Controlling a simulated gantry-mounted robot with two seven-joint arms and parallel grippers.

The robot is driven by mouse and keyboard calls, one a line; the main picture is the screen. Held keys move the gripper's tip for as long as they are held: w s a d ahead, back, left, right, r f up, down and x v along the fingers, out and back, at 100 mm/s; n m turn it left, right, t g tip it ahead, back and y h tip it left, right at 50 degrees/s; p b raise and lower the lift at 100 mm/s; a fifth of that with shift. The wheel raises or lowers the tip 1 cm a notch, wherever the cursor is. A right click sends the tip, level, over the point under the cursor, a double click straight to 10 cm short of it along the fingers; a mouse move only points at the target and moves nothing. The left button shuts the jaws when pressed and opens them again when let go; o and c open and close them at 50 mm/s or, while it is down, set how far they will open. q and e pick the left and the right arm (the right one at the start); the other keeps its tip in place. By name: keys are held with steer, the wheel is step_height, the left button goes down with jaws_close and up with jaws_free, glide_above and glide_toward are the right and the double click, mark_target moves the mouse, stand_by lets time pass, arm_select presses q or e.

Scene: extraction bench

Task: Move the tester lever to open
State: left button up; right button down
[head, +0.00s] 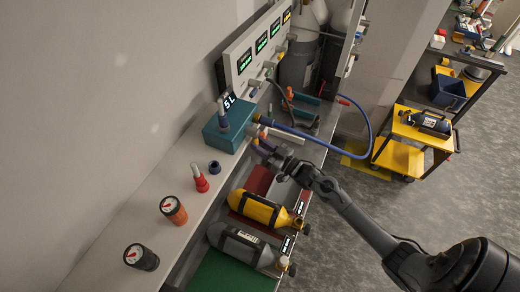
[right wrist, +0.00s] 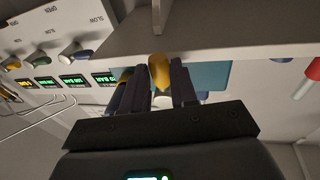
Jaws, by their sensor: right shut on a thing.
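The tester looks to be the teal box (head: 226,135) on the bench, with a small "5 L" display behind it. My right gripper (head: 264,147) is at the box's front right side, its arm coming in from the lower right. In the right wrist view my right gripper (right wrist: 160,90) has its dark fingers closed on either side of a yellow-orange lever (right wrist: 158,70). Part of the teal box (right wrist: 210,76) shows behind the fingers. In the head view the gripper mostly hides the lever, so its exact angle cannot be told. My left gripper is not in view.
A yellow cylinder (head: 262,211) and a grey cylinder (head: 242,248) lie below the gripper. A red-topped fitting (head: 201,183) and two gauges (head: 173,210) (head: 141,257) stand on the bench. A blue hose (head: 302,133) loops right of the box. A display panel (head: 258,48) stands behind.

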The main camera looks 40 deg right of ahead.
steer(key=shift+d+n, duration=0.1)
steer(key=shift+n, duration=0.2)
steer(key=c, duration=0.9)
jaws_free()
steer(key=shift+b+v, duration=1.05)
steer(key=shift+v, duration=4.35)
